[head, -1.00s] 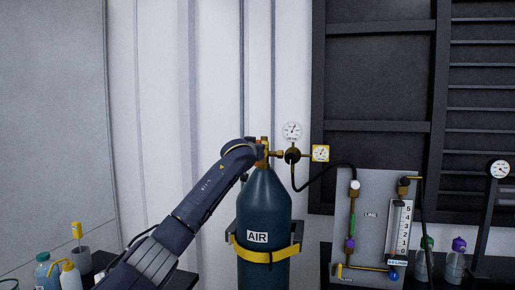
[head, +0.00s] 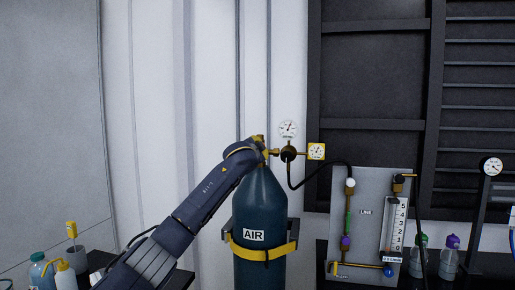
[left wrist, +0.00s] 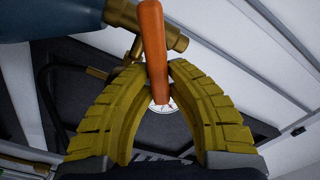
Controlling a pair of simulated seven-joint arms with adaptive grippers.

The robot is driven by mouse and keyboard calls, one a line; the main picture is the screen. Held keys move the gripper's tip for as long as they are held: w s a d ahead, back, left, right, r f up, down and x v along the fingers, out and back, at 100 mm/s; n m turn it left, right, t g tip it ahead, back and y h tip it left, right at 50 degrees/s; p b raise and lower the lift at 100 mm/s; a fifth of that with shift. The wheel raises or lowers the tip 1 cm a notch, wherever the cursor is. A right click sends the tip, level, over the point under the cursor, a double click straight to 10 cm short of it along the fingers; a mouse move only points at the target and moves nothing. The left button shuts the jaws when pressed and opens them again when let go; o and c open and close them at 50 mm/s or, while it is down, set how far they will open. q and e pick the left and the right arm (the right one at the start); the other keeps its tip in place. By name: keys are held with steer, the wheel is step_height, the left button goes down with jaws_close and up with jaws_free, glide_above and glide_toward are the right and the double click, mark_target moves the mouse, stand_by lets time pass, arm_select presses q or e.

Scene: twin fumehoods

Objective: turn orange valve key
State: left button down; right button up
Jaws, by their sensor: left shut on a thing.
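The orange valve key (left wrist: 152,40) is a long bar at the brass valve (left wrist: 172,38) in the left wrist view. My left gripper (left wrist: 157,70) has its two yellow ridged fingers closed on the key from both sides. In the head view my left gripper (head: 258,140) is at the top of the dark teal AIR cylinder (head: 262,205), partly hidden behind my wrist. The key cannot be made out clearly there. My right gripper is in neither view.
A round gauge (head: 288,129) and a yellow gauge (head: 316,151) stand right of the valve. A black hose (head: 330,165) runs to the LINE panel (head: 370,230). A yellow strap (head: 262,252) holds the cylinder. Bottles (head: 64,275) stand at lower left.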

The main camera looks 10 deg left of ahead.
arm_select(q)
steer(key=m, duration=0.2)
steer(key=f+m, duration=0.1)
steer(key=m, duration=0.1)
steer(key=shift+d, duration=0.2)
steer(key=shift+f+m, duration=0.2)
steer(key=shift+m, duration=1.1)
steer(key=c, duration=1.3)
jaws_free()
steer(key=shift+f, duration=0.1)
steer(key=shift+s, duration=0.1)
steer(key=shift+s+a, duration=0.15)
steer(key=shift+s, duration=2.8)
steer(key=shift+s+a, duration=0.1)
steer(key=shift+s, duration=2.85)
